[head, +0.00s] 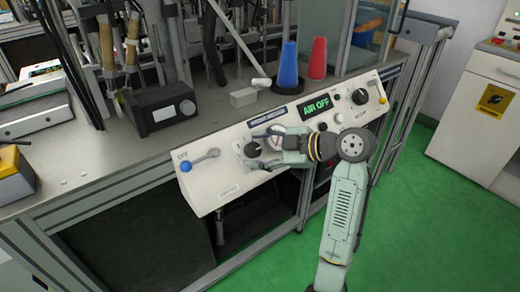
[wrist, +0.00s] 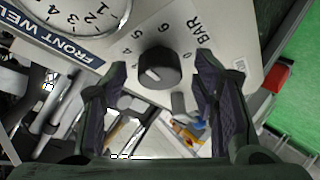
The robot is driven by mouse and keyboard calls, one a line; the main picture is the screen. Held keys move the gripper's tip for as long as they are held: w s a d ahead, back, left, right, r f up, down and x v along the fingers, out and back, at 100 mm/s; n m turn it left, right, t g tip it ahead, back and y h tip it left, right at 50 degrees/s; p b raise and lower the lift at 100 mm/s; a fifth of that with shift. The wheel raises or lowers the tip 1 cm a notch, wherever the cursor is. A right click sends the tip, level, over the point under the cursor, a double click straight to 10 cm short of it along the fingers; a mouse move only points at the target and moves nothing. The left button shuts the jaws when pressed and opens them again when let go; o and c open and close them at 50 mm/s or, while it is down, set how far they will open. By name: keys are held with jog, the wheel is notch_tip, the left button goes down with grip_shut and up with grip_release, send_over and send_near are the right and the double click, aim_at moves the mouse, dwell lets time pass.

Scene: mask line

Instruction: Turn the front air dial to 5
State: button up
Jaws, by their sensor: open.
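The front air dial is a round black knob (wrist: 160,68) on the pale control panel, with printed numbers including 4, 5, 6 and 0 and the word BAR around it. A small white mark on the knob points to the lower left in the wrist view, away from the 5; the number there cannot be read. My gripper (wrist: 161,64) is open, with one dark finger on each side of the knob and gaps to it. In the head view, the knob (head: 252,149) shows beside my gripper (head: 258,147) at the panel's front.
A round gauge (wrist: 72,10) sits beside the knob, above a blue label beginning FRONT WEL. Blue and red cones (head: 289,66) stand behind.

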jog(key=v, duration=1.2)
